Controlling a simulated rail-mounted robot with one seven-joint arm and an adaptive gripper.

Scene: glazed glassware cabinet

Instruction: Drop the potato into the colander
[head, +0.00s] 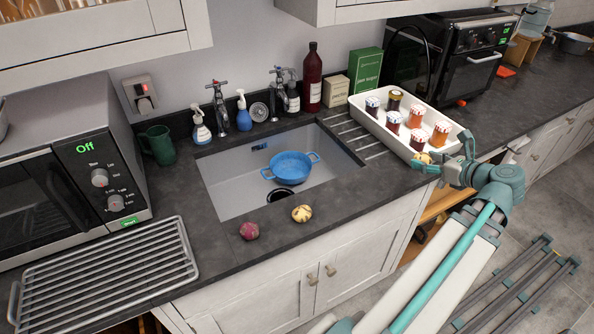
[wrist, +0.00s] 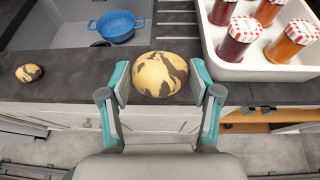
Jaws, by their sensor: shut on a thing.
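The potato (wrist: 160,75), yellowish with dark brown patches, sits between the fingertips of my gripper (wrist: 160,86) in the wrist view. My gripper is shut on it. In the head view the held potato (head: 424,158) shows at the tip of my gripper (head: 437,163), by the counter's front edge, right of the sink. The blue two-handled colander (head: 290,170) sits in the sink, to the left of my gripper. The colander also shows at the top of the wrist view (wrist: 117,27), and it looks empty.
The sink (head: 232,190) has a dark drain. A white tray (head: 441,116) of several jars stands beside my gripper. Another patterned potato (head: 302,213) and a reddish one (head: 249,231) lie on the counter in front of the sink. Taps (head: 217,98) and bottles stand behind.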

